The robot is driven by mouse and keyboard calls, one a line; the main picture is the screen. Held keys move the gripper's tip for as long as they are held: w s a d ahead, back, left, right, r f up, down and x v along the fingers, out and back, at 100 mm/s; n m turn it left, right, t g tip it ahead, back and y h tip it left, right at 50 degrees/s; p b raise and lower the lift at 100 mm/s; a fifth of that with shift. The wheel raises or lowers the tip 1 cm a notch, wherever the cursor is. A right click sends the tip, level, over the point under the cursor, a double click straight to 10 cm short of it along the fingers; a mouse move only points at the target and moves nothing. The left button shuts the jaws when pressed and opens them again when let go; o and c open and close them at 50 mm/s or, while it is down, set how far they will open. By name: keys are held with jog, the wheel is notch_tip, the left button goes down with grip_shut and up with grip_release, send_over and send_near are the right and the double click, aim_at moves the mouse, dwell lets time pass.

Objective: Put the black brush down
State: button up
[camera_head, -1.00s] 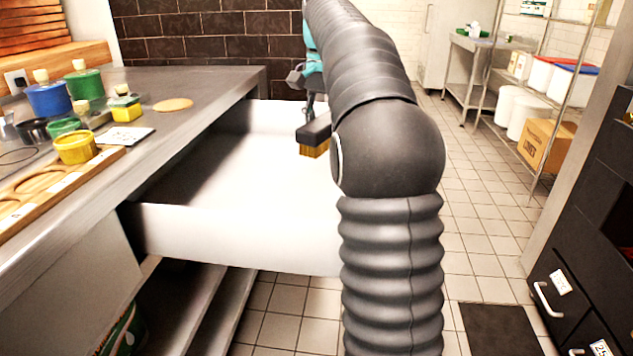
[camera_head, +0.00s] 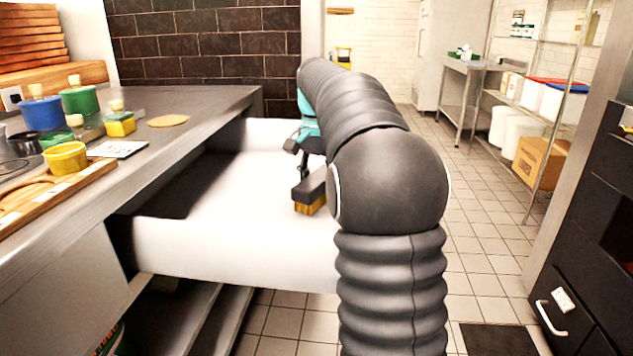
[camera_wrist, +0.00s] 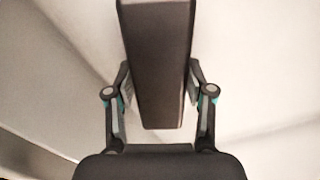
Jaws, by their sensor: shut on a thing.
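The black brush (camera_head: 311,189) has a dark block and yellow-brown bristles that point down. My gripper (camera_wrist: 158,90) is shut on the brush, with one finger on each side of its dark block in the wrist view. In the head view the brush is over the open white drawer (camera_head: 235,250), low above its floor. I cannot tell whether the bristles touch the drawer floor. My arm hides the right part of the drawer and some of the brush.
The drawer is pulled out from under a steel counter (camera_head: 215,105). The counter holds blue (camera_head: 42,113), green (camera_head: 80,100) and yellow (camera_head: 66,158) pots and a wooden board (camera_head: 60,195). The visible drawer floor is otherwise clear. A metal rack (camera_head: 545,110) stands at the right.

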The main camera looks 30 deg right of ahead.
aim_at(316, 177)
jog(key=shift+f, duration=0.15)
jog(key=o, duration=1.4)
notch_tip(316, 177, up, 12)
jog(key=p, duration=0.3)
jog(key=shift+a, duration=0.1)
